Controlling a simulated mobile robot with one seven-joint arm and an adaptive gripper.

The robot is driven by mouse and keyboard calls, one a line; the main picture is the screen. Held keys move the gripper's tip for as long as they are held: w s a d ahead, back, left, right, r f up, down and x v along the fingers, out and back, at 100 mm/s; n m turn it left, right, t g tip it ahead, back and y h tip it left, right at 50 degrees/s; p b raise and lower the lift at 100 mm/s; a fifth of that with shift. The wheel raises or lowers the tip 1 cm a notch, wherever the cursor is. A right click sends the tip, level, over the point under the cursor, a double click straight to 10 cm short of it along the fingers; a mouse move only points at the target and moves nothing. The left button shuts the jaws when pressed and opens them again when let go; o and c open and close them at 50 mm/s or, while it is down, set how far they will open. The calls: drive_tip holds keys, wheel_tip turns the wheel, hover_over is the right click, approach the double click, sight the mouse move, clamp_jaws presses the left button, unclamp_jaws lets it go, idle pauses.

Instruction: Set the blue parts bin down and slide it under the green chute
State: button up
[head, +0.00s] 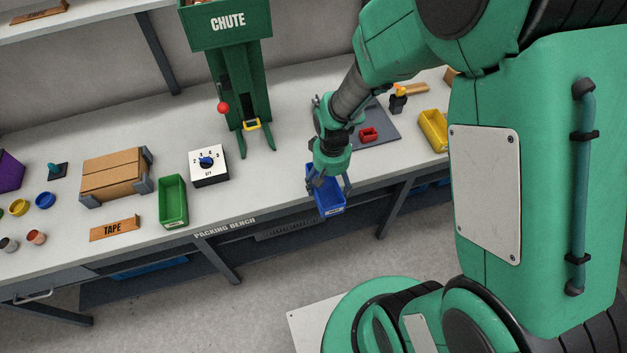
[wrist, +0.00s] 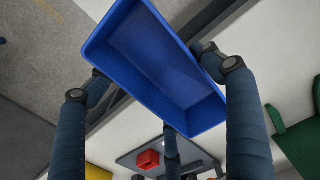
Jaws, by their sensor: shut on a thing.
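The blue parts bin (head: 331,204) is in my gripper (head: 328,184) at the front edge of the packing bench, partly out over the floor. In the wrist view the bin (wrist: 165,62) looks empty, and the dark fingers of my gripper (wrist: 158,85) close around it from several sides. I cannot tell whether the bin touches the bench edge. The green chute (head: 233,60) stands at the back of the bench, left of my gripper. Its two green feet rest on the bench, with a yellow bracket (head: 252,125) between them and a red-knobbed lever (head: 223,107) at its left.
A white dial box (head: 208,165) and a green bin (head: 173,201) stand left of the chute's foot. A yellow bin (head: 433,130) is to the right. Bench before the chute looks clear.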

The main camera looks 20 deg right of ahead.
sight(269, 175)
drive_tip(key=a+p, duration=0.2)
drive_tip(key=a, duration=1)
drive_tip(key=shift+a+r, duration=0.15)
drive_tip(key=shift+a, duration=0.05)
drive_tip(key=w+a, duration=0.1)
drive_tip(key=w, duration=0.4)
drive_tip(key=w+a+f, duration=0.1)
drive_tip(key=w, duration=0.4)
drive_tip(key=w+a+b, duration=0.1)
drive_tip(key=w, duration=0.4)
drive_tip(key=shift+w+a+f, duration=0.25)
drive_tip(key=shift+w+a, duration=0.05)
drive_tip(key=shift+a, duration=0.05)
drive_tip(key=shift+f, duration=0.1)
drive_tip(key=shift+f+b, duration=0.5)
drive_tip(key=shift+f, duration=1.15)
drive_tip(key=shift+f, duration=0.1)
